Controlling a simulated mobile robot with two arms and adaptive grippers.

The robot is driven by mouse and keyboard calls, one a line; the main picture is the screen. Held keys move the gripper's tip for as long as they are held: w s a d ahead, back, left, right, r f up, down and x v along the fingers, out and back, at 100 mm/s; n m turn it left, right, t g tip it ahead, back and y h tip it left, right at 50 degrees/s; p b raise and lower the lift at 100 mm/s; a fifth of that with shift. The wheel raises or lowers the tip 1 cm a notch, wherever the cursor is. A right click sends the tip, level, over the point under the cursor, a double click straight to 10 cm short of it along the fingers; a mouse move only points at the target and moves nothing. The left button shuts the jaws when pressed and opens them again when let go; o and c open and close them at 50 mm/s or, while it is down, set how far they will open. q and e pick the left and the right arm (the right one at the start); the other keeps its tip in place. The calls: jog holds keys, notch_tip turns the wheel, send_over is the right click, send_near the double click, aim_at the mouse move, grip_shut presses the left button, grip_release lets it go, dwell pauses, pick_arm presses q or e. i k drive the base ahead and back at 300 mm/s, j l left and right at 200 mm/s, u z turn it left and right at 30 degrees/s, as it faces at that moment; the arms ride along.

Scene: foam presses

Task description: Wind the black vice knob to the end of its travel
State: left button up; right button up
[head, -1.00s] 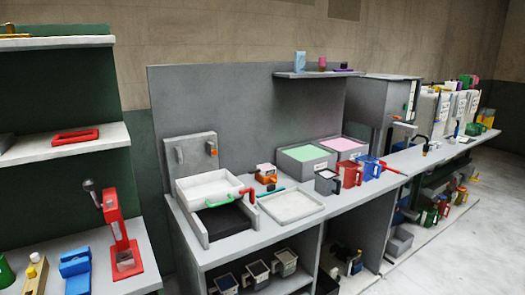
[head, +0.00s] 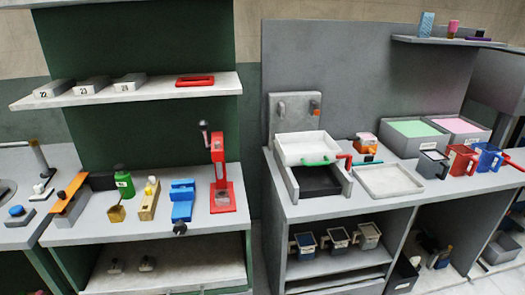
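A blue vice (head: 182,203) stands near the front edge of the left workbench in the head view. Its black knob (head: 180,228) is at the vice's front, by the bench edge. The knob is small here, and I cannot tell how far it is wound. Neither of my grippers is in view.
A green bottle (head: 124,184) is behind. A shelf (head: 215,90) hangs above.

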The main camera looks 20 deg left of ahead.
aim_at(179, 228)
jog(key=u, duration=1.3)
